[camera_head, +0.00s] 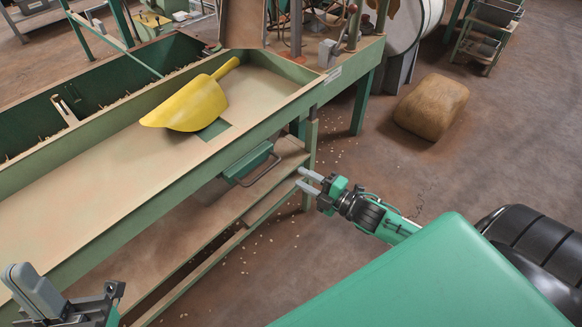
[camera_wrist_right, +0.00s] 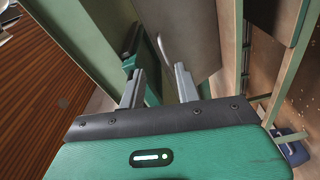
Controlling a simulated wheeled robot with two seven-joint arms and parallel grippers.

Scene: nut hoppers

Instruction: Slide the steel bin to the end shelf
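A green metal box with a dark bar handle (camera_head: 250,163) sits under the long table, above its lower shelf (camera_head: 215,210). It is the only bin-like thing near my grippers, but I cannot tell surely that it is the steel bin. My right gripper (camera_head: 311,181) is open and empty, just right of the table's end leg, apart from the box. Its two fingers also show spread in the right wrist view (camera_wrist_right: 158,88), with a grey-brown panel beyond them. My left gripper (camera_head: 75,300) is at the bottom left corner, partly cut off; its fingers are unclear.
A yellow scoop (camera_head: 190,104) lies on the table top (camera_head: 110,165). A tan sack (camera_head: 431,106) lies on the floor at right. A rack with grey bins (camera_head: 484,45) stands at the far right. Bare floor with scattered nuts lies right of the table.

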